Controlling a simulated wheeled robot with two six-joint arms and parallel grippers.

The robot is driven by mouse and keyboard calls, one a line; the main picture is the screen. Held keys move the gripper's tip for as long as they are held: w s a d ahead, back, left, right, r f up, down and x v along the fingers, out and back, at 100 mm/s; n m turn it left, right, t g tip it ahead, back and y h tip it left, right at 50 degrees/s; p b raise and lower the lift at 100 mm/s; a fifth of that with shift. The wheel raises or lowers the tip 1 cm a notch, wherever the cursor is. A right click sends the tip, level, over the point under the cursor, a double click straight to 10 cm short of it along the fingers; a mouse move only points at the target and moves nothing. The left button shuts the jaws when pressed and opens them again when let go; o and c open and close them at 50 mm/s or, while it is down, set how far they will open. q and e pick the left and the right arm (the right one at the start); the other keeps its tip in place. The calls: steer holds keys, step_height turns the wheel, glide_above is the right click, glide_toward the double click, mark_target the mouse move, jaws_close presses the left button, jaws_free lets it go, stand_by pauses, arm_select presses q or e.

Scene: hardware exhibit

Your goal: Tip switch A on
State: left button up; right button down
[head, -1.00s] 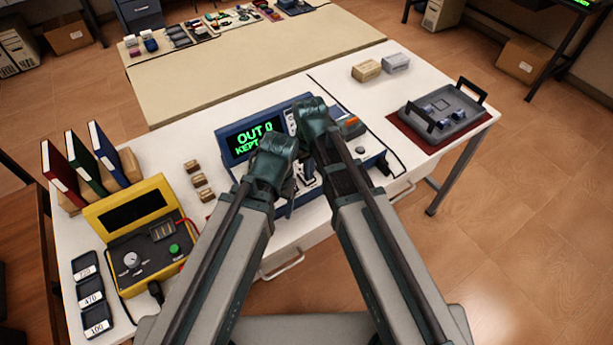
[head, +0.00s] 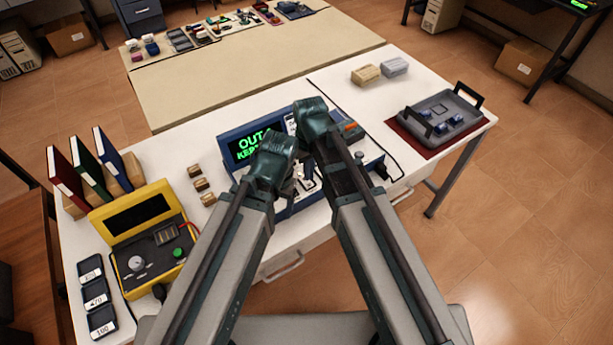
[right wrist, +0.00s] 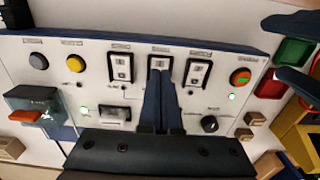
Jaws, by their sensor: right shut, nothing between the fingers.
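The blue instrument (head: 226,150) with a green-lit OUT display stands on the white table, partly hidden by my arms. In the right wrist view its white panel has three rocker switches: a left one (right wrist: 121,68), a middle one (right wrist: 161,62) and a right one (right wrist: 197,73). Their labels are too small to read, so I cannot tell which is A. My right gripper (right wrist: 160,75) is shut and empty, its tips over the lower part of the middle switch; contact is unclear. My left gripper (head: 274,160) is over the instrument's left part; its fingers are hidden.
A yellow case (head: 150,235) and small blocks (head: 201,184) stand left. A grey tray (head: 440,118) is on the right.

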mark_target(310, 186)
arm_select(q)
step_height(310, 186, up, 4)
steer(key=p, duration=0.3)
arm_select(e)
step_height(310, 186, up, 4)
steer(key=s+d+m+h, duration=0.1)
steer(key=s+d+m, duration=0.1)
steer(key=s, duration=0.9)
steer(key=shift+d, duration=0.55)
steer(key=shift+r, duration=0.1)
